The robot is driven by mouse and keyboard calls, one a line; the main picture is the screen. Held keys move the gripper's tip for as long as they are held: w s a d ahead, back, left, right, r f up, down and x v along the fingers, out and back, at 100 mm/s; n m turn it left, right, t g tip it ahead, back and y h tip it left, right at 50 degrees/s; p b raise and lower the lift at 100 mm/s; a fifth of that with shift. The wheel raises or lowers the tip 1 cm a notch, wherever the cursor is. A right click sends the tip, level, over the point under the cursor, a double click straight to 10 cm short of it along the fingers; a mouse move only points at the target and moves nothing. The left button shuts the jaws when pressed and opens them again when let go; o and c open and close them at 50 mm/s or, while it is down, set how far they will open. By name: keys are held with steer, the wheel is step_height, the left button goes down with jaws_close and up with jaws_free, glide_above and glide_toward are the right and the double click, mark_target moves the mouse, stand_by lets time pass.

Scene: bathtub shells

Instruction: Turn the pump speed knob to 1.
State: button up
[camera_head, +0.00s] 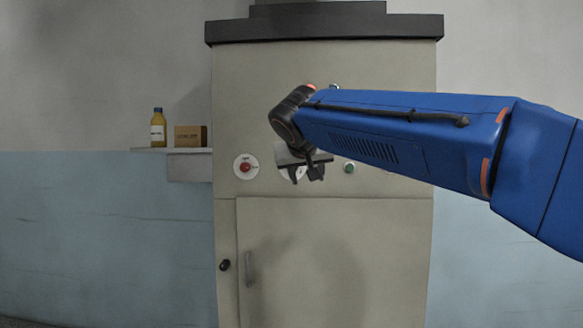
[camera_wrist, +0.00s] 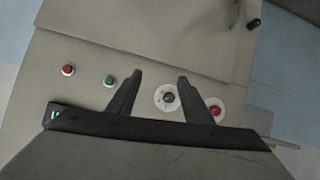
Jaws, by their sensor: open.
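A dark knob (camera_wrist: 168,97) on a round white dial plate shows in the wrist view, between the fingers and nearer the right one. Its pointer and any numbers are too small to read. In the head view my gripper mostly hides this dial. My gripper (camera_head: 305,179) is in front of the cabinet panel, fingers pointing down in the picture, open and empty. The fingers also show apart in the wrist view (camera_wrist: 160,77); I see no contact with the knob.
A red control (camera_head: 246,167) on a white plate is left of my gripper; the right finger partly covers its plate in the wrist view. A green button (camera_head: 349,167) and a red button (camera_wrist: 68,69) are on the other side. A shelf (camera_head: 180,151) holds a bottle (camera_head: 158,130) and box.

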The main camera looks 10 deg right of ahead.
steer(key=w+a+r+t, duration=0.2)
steer(key=w+a+r, duration=0.35)
steer(key=r, duration=0.25)
steer(key=d+x, duration=0.1)
steer(key=x, duration=1.6)
steer(key=shift+f+m+h, duration=0.3)
steer(key=shift+m, duration=0.1)
steer(key=shift+w+d, duration=0.1)
steer(key=shift+d, duration=0.05)
steer(key=c, duration=1.1)
